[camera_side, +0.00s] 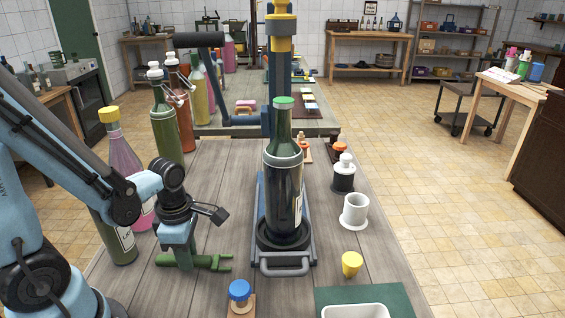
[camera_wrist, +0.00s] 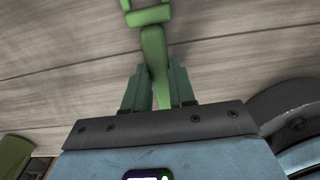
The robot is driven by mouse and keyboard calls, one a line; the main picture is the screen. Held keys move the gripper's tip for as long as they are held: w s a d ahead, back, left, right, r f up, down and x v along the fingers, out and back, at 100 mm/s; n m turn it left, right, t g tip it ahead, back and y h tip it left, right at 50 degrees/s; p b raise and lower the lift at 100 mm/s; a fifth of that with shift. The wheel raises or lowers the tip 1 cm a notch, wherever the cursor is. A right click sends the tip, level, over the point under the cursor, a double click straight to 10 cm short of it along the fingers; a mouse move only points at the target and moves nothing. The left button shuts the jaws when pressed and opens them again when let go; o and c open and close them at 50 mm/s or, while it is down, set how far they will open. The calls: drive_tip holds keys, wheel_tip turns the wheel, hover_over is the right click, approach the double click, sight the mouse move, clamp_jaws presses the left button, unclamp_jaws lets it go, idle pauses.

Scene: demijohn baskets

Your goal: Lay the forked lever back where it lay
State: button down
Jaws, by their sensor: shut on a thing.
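The green forked lever (camera_side: 215,262) lies level at the wooden table top, its forked end to the right in the side view. In the wrist view the lever (camera_wrist: 152,45) runs up from between the fingers, fork at the top edge. My gripper (camera_side: 186,262) points down and is shut on the lever's shaft. In the wrist view my gripper (camera_wrist: 159,88) has one finger on each side of it. Whether the lever touches the table or hangs just above it, I cannot tell. The fork's tips are cut off in the wrist view.
A dark bottle with a green cap (camera_side: 283,170) stands in a sled with a grey handle (camera_side: 285,267), right of the lever. A pink bottle (camera_side: 124,170) stands left of my gripper. A blue knob (camera_side: 239,292) and a yellow stopper (camera_side: 351,264) are nearer the front.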

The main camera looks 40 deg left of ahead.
drive_tip(key=shift+f, duration=0.15)
drive_tip(key=c, duration=0.9)
unclamp_jaws()
drive_tip(key=shift+c, duration=0.2)
drive_tip(key=shift+r, duration=6.1)
drive_tip(key=w+d+m+t, duration=0.2)
drive_tip(key=w+m+t, duration=0.1)
drive_tip(key=m, duration=1)
drive_tip(key=w+d+r+m+t, duration=0.1)
drive_tip(key=w+d+m+t, duration=0.1)
drive_tip(key=m, duration=1.2)
drive_tip(key=shift+w+r+t, duration=0.2)
drive_tip(key=shift+w+t, duration=0.5)
drive_tip(key=shift+t, duration=0.4)
drive_tip(key=shift+d, duration=0.1)
